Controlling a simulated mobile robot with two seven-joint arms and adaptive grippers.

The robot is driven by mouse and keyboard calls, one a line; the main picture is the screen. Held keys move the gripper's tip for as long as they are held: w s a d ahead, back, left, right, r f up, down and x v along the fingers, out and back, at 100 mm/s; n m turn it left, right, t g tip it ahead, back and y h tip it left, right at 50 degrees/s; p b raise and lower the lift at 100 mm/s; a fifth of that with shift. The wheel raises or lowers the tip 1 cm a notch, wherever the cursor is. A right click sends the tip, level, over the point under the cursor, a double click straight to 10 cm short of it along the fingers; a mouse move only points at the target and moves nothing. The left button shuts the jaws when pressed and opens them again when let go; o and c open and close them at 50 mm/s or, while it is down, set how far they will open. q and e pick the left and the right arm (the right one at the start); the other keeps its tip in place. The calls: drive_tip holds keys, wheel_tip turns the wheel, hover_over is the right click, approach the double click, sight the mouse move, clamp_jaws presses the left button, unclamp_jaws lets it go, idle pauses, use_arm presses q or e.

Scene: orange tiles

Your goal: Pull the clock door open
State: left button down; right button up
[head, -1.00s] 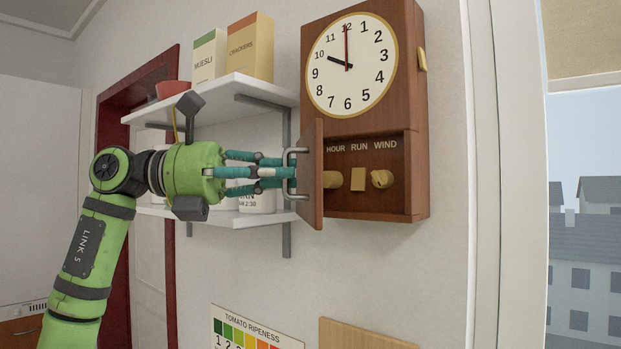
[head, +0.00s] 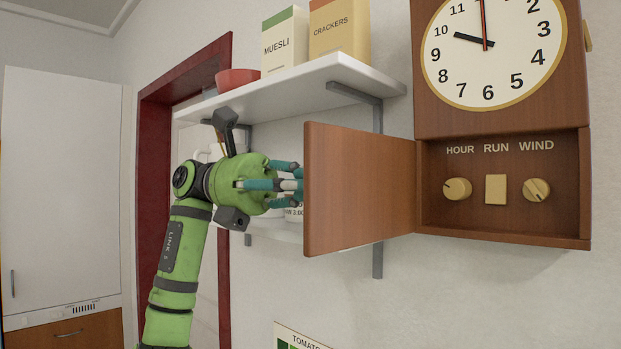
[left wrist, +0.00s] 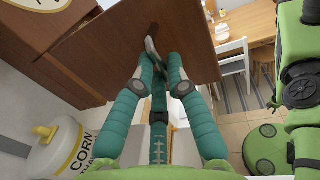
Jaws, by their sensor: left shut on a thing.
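The wall clock (head: 500,122) has a white dial above an open lower compartment. Its brown door (head: 360,188) is hinged at the compartment's left edge and stands wide open to the left. In the left wrist view, my left gripper (left wrist: 158,72) is shut on the metal door handle (left wrist: 152,46), and the door (left wrist: 185,32) rises beyond the fingers. My right gripper is not in view.
A white shelf (head: 300,84) left of the clock carries a muesli box (head: 285,42), a crackers box (head: 339,32) and a red bowl (head: 237,77). Canisters stand on a lower shelf behind my gripper. A red door frame (head: 152,190) is further left.

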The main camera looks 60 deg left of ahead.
use_arm(q)
drive_tip(key=shift+w+a+r, duration=0.15)
drive_tip(key=shift+a, duration=1.2)
drive_tip(key=c, duration=1.4)
unclamp_jaws()
drive_tip(key=shift+o, duration=0.8)
drive_tip(key=shift+w+d, duration=0.1)
drive_tip(key=shift+w, duration=0.1)
drive_tip(key=v, duration=0.7)
drive_tip(key=shift+w, duration=0.25)
